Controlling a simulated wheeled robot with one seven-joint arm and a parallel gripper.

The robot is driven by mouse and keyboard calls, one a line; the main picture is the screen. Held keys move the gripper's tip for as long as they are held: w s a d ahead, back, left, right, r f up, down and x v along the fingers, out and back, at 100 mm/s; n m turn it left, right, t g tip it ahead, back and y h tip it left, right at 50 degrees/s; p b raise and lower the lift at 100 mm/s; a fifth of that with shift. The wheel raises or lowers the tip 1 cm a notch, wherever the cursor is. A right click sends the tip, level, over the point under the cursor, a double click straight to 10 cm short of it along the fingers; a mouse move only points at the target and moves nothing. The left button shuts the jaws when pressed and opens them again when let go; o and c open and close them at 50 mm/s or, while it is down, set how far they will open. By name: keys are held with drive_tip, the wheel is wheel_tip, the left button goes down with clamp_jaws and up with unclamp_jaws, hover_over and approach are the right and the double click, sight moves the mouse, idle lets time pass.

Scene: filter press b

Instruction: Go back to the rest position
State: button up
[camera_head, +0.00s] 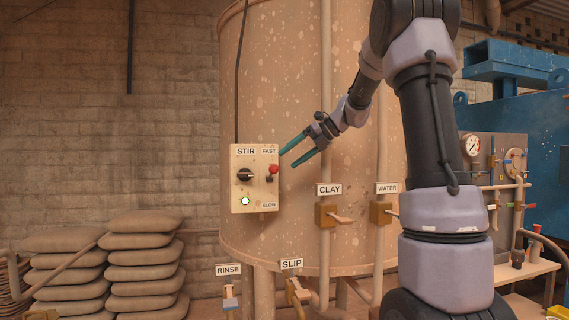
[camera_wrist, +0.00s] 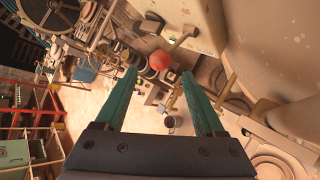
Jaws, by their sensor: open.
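My gripper (camera_head: 288,159) is open, with two teal fingers pointing left at the STIR control box (camera_head: 237,158) on the big tan tank. The fingertips are just right of the box's red-knobbed lever (camera_head: 274,169), near its FAST label; I cannot tell whether they touch it. In the wrist view the red knob (camera_wrist: 159,61) shows between and just beyond the open fingertips (camera_wrist: 159,75). Nothing is held. The box also has a black rotary knob (camera_head: 245,175) and a lit green-white lamp (camera_head: 245,201). The lever stands toward the FAST end.
The tan tank (camera_head: 300,95) stands close behind my arm. Stacked sacks (camera_head: 145,255) lie lower left. A gauge panel (camera_head: 490,165) and blue machine (camera_head: 530,110) are right.

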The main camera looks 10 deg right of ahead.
drive_tip(key=shift+d, duration=0.1)
idle(0.3)
drive_tip(key=s+f+n+t+h, duration=0.1)
drive_tip(key=s+f+n+h, duration=0.2)
drive_tip(key=s+n, duration=1.1)
drive_tip(key=s+f+n+t+h, duration=0.1)
drive_tip(key=s+f+n+h, duration=0.3)
drive_tip(key=s+n, duration=1.1)
drive_tip(key=shift+s+d+f, duration=0.15)
drive_tip(key=shift+s+f, duration=0.15)
drive_tip(key=shift+s, duration=0.3)
